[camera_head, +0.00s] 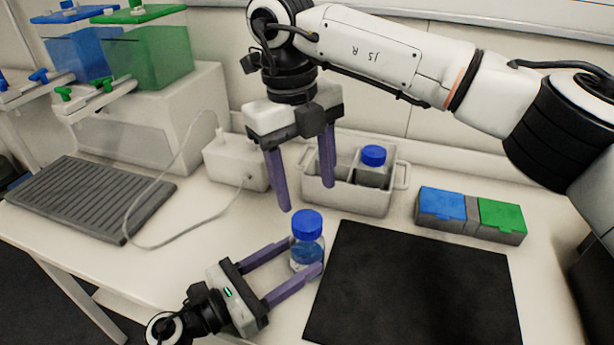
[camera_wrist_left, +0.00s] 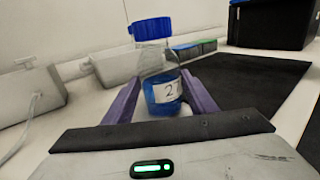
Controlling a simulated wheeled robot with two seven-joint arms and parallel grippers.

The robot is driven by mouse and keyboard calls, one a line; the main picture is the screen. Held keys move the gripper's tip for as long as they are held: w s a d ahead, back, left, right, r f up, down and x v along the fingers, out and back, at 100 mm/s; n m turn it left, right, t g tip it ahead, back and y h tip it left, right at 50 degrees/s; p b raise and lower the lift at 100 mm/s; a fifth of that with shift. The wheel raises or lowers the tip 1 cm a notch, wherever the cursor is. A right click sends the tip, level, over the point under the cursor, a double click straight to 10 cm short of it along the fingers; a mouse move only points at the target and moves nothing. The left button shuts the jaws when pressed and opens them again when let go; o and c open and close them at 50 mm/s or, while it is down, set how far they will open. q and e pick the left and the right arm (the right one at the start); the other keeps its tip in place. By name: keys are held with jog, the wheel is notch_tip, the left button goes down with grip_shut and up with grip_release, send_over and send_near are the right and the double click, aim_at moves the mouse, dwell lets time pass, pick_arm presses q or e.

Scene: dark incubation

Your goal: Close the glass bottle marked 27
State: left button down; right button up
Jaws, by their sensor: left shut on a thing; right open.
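A glass bottle (camera_head: 307,250) with blue liquid stands upright on the table, left of the black mat. A blue cap (camera_head: 307,223) sits on its neck; I cannot tell how tightly. In the left wrist view, the bottle (camera_wrist_left: 158,66) has a white label (camera_wrist_left: 166,91) with a 2 and a second digit that is hard to read. The cap (camera_wrist_left: 151,29) is on top there too. My left gripper (camera_head: 304,257) is shut on the bottle's body from the lower left. My right gripper (camera_head: 306,198) is open and empty, pointing down just above and behind the cap.
A white rack (camera_head: 345,203) behind holds another blue-capped bottle (camera_head: 372,168). The black mat (camera_head: 410,285) is bare. Blue and green boxes (camera_head: 470,214) stand at the right. A white device (camera_head: 235,163) with a tube and a grey ribbed tray (camera_head: 88,198) are at the left.

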aim_at(307, 220)
jog(key=n, duration=0.4)
jog(key=shift+r+n, duration=0.2)
jog(key=shift+n, duration=0.2)
jog(key=n, duration=0.6)
jog(key=shift+s+r+n+y, duration=0.15)
jog(key=shift+n+y, duration=0.15)
jog(key=shift+n, duration=0.1)
jog(key=n, duration=0.4)
jog(key=shift+s+d+r, duration=0.1)
jog(key=shift+r, duration=0.05)
jog(key=n, duration=0.5)
jog(key=shift+s+r+n+y, duration=0.1)
jog(key=shift+n+y, duration=0.2)
jog(key=shift+f, duration=4.05)
